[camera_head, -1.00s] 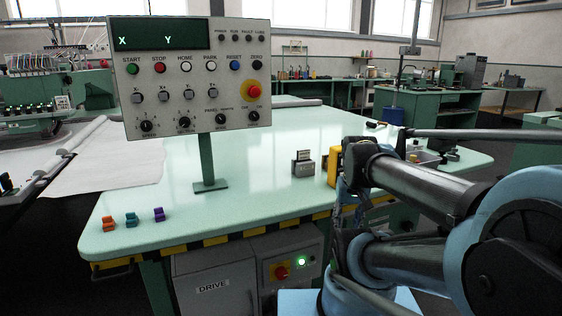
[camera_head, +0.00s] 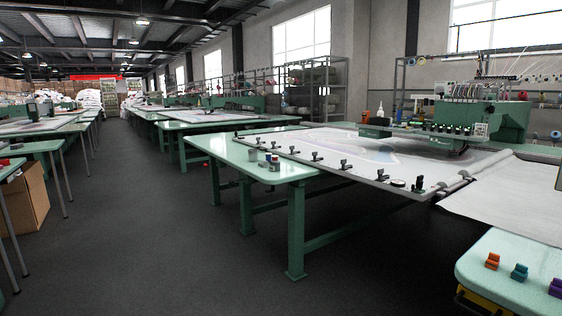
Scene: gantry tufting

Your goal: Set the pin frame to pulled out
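A long frame (camera_head: 372,178) with white cloth (camera_head: 325,139) across it lies on a green machine table (camera_head: 220,146) right of centre. Several black clamps (camera_head: 316,156) sit along its near edge. I take this for the pin frame, but cannot be sure, nor can I tell whether it is pulled out. A green multi-needle tufting head (camera_head: 462,120) stands over its far right part. A roll (camera_head: 465,181) and a white sheet (camera_head: 515,199) lie at its right end. My gripper is not in view.
A pale green table corner (camera_head: 510,265) at the lower right holds orange (camera_head: 492,261), teal (camera_head: 519,272) and purple (camera_head: 556,287) clips. Small pots (camera_head: 273,163) stand on the machine table. A cardboard box (camera_head: 24,205) is at the left. The dark floor aisle (camera_head: 130,220) is clear.

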